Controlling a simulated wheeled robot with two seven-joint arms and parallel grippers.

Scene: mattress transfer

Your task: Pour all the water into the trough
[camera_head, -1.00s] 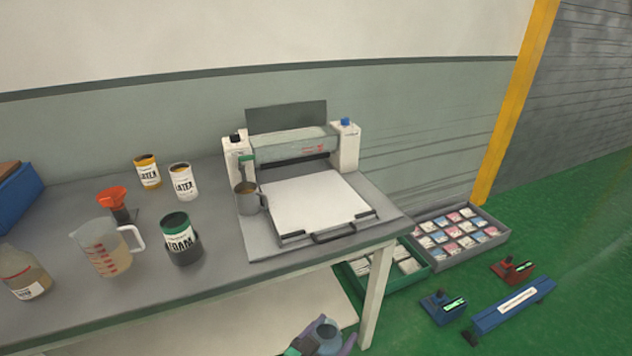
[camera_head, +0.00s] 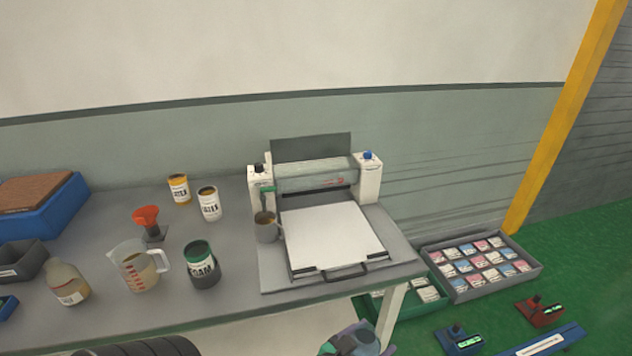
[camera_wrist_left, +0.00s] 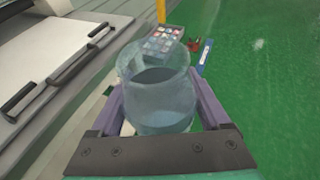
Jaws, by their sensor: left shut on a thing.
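My left gripper (camera_head: 352,340) is at the bottom edge of the head view, in front of the table. It is shut on a translucent blue container (camera_head: 362,338), which shows clearly between the two purple fingers in the left wrist view (camera_wrist_left: 158,95). A darker blue level, seemingly water, shows inside it, and it looks about upright. A roller machine (camera_head: 310,178) with a white flat bed (camera_head: 330,238) stands on the table, behind and above the gripper. I cannot tell which part is the trough. My right gripper is not in view.
A grey tray of packets (camera_head: 478,290) lies on the green floor.

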